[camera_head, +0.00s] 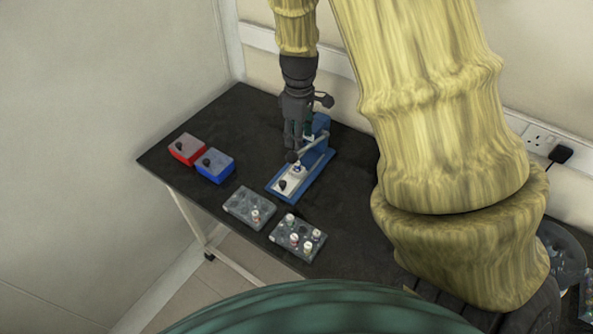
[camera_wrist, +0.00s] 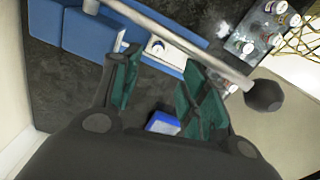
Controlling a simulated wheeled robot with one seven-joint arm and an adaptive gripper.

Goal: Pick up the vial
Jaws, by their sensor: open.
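A small vial with a pale cap (camera_head: 298,168) stands in a blue press device (camera_head: 322,167) on the black table. In the wrist view it shows as a white round cap (camera_wrist: 157,46) on the device's light plate, just beyond the fingertips. My gripper (camera_head: 295,150) points down beside the device and hides part of it. In the wrist view my gripper (camera_wrist: 165,88) has its teal-padded fingers apart, with nothing held between them. The device's grey lever (camera_wrist: 175,42) with a dark knob (camera_wrist: 263,95) crosses in front of the fingers.
A rack (camera_head: 238,204) with one vial and another rack (camera_head: 284,238) with several vials stand nearer the front edge. A red box (camera_head: 184,155) and a blue box (camera_head: 217,173) sit at the left. Bare table (camera_head: 238,120) lies behind them.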

